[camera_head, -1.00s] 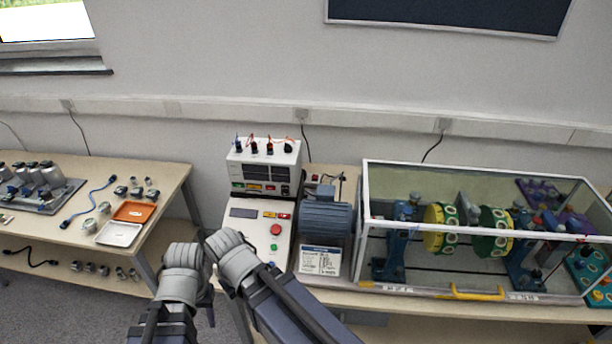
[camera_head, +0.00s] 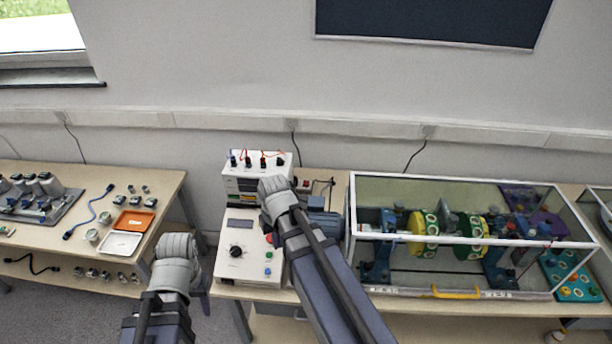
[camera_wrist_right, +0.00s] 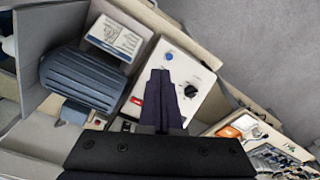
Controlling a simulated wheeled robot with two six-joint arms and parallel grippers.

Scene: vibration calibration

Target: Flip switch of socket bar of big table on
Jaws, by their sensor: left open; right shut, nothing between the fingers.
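The big table (camera_head: 470,312) runs along the wall. A small dark strip with a reddish spot, possibly the socket bar (camera_head: 303,186), lies at its back behind the motor, partly hidden by my right arm. Its switch position is too small to tell. My right gripper (camera_head: 274,188) is in front of the upper white instrument, shut and empty. In the right wrist view its dark closed fingers (camera_wrist_right: 160,74) appear over the white control box. My left gripper (camera_head: 178,246) is open and empty, low in front of the gap between the tables.
The white control box (camera_head: 237,268) with knob and buttons stands beside the motor (camera_head: 326,222). The upper instrument (camera_head: 240,185) has cables on top. A glass-walled rig (camera_head: 440,292) fills the table's right. A side table (camera_head: 50,235) holds trays and parts.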

